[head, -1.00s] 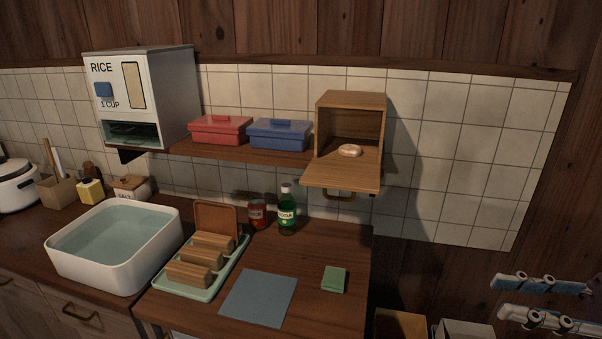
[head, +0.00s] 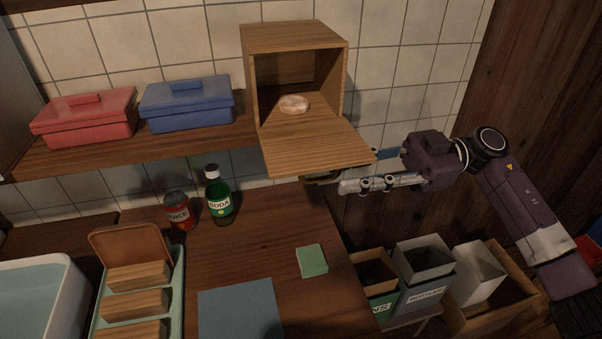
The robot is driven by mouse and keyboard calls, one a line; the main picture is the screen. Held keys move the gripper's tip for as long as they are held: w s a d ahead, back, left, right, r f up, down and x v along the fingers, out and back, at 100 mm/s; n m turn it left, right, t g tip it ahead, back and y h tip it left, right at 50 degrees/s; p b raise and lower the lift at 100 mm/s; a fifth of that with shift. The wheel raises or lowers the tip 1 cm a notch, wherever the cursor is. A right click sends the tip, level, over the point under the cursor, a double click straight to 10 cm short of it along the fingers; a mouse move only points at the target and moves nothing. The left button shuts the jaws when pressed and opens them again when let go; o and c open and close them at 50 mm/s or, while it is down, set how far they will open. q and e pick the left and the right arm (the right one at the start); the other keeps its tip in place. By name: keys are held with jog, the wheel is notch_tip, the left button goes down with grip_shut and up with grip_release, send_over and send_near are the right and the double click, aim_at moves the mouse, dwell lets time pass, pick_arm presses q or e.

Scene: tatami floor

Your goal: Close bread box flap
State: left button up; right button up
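The wooden bread box (head: 294,36) stands on the right end of the wall shelf. Its flap (head: 314,147) is hinged down and lies open, sticking out toward me. A round bread roll (head: 293,104) sits inside, near the opening. A handle (head: 322,178) shows under the flap's front edge. My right gripper (head: 346,187) is just right of and below the flap's front corner, pointing left, near the handle. I cannot tell whether it touches the flap, or how far apart its fingers are. My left gripper is not in view.
Red (head: 86,116) and blue (head: 187,103) lidded boxes stand left on the shelf. Bins (head: 424,273) stand at lower right.

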aim_at(304, 182)
jog(key=x, duration=0.6)
jog(key=shift+s+a, duration=0.1)
jog(key=shift+a, duration=0.1)
grip_shut()
